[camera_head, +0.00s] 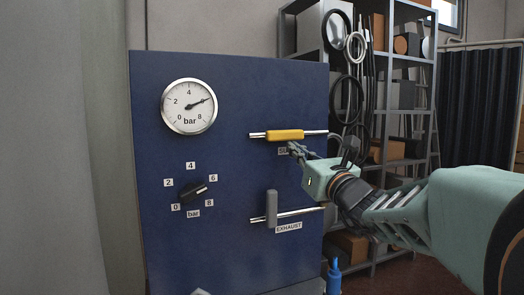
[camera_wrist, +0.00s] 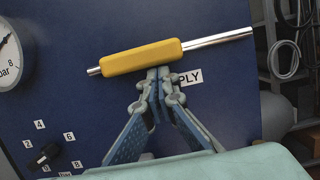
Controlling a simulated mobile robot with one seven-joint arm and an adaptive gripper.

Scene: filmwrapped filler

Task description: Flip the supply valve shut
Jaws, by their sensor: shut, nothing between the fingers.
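The supply valve's yellow lever (camera_head: 285,135) lies horizontal, in line with its metal pipe (camera_head: 316,132) on the blue panel (camera_head: 240,90). In the wrist view the yellow lever (camera_wrist: 142,57) runs along the pipe (camera_wrist: 218,38). My gripper (camera_head: 293,147) is shut and empty, with its fingertips just below the lever. In the wrist view my gripper's fingertips (camera_wrist: 158,73) are together at the lever's lower edge; I cannot tell whether they touch it. The fingers partly hide the supply label (camera_wrist: 189,78).
Below, the grey exhaust lever (camera_head: 271,208) stands upright, across its pipe. A pressure gauge (camera_head: 189,106) and a black knob (camera_head: 194,193) are on the panel's left. A shelf rack (camera_head: 432,75) with hoses stands behind. A blue bottle (camera_head: 334,277) is at the bottom.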

